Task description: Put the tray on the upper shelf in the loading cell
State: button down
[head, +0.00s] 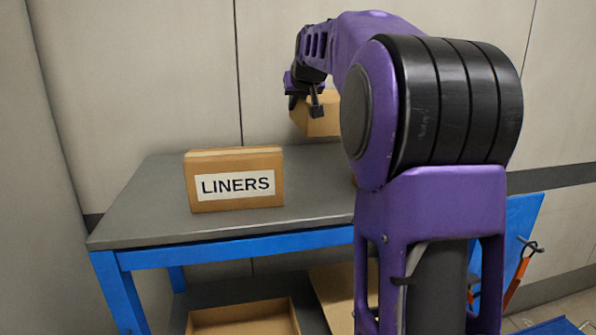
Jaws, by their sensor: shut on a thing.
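My gripper (305,103) is shut on a brown cardboard thing (318,121), which looks like the tray. It is held at the back of the grey upper shelf (150,205) and seems to be above it. My arm hides its right part, and I cannot tell whether it touches the shelf. The upper shelf is the flat top of a blue-framed bench.
A closed carton marked LINERS (235,178) stands on the upper shelf, left of the held thing. Below, an open cardboard tray (243,316) and another cardboard piece (340,290) lie on the lower shelf. An orange-handled tool (520,272) hangs at the right. A wall stands behind.

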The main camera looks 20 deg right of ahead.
notch_tip(320, 180, down, 10)
jog(key=shift+r+b, duration=0.15)
jog(key=shift+b, duration=0.75)
jog(key=shift+f, duration=0.25)
jog(key=c, duration=1)
grip_release()
jog(key=shift+r, duration=0.15)
